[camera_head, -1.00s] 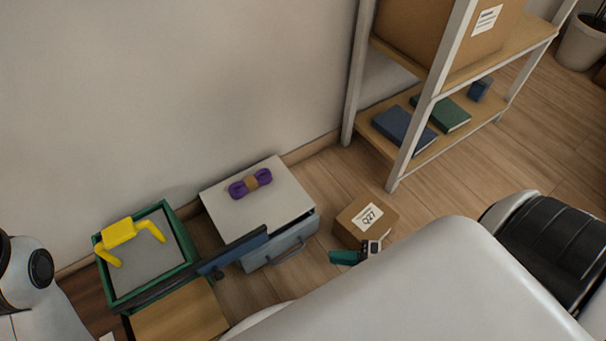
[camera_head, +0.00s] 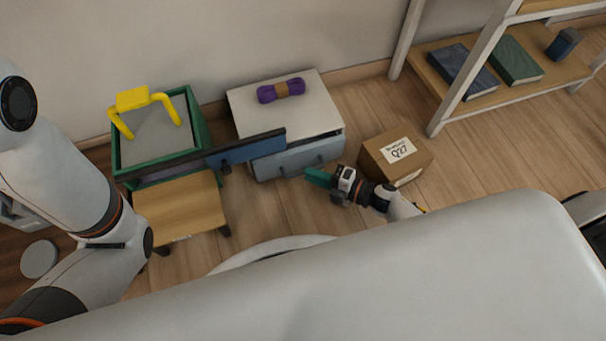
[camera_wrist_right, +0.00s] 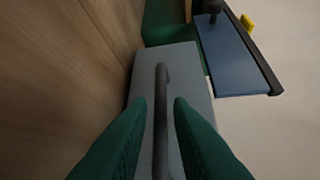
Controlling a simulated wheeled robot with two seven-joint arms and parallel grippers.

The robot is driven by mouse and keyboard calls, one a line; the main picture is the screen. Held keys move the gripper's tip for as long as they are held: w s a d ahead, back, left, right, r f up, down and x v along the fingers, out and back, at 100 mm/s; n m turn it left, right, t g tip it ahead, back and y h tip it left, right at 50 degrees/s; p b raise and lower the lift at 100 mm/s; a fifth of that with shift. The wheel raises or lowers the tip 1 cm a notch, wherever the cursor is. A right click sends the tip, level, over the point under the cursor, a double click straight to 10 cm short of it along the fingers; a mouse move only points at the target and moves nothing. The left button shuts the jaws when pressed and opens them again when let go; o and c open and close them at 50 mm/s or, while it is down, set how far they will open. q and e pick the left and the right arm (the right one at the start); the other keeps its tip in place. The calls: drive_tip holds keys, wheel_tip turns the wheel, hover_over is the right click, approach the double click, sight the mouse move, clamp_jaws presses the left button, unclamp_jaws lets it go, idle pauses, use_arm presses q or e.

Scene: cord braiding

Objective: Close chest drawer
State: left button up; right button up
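The chest (camera_head: 310,112) is a pale grey box against the wall in the head view, with a purple cord bundle (camera_head: 281,90) on top. Its blue-grey drawer (camera_head: 270,168) faces me; it seems to stick out a little, but how far is hard to tell. In the right wrist view the dark bar handle (camera_wrist_right: 161,85) runs between the teal fingers of my right gripper (camera_wrist_right: 160,104), with gaps on both sides. In the head view my right gripper (camera_head: 318,178) is at the drawer's front right. My left arm shows at the left, but its gripper is out of view.
A green bin (camera_head: 202,128) with a yellow-handled object (camera_head: 132,98) stands left of the chest. A blue panel with a black edge (camera_head: 255,148) overlaps the chest's front left. A wooden stool (camera_head: 180,208) is before the bin. A cardboard box (camera_head: 420,160) sits right of my right gripper.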

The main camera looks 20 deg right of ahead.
sight(302, 172)
drive_tip(key=shift+b+x, duration=0.55)
drive_tip(key=shift+x, duration=1.3)
clamp_jaws()
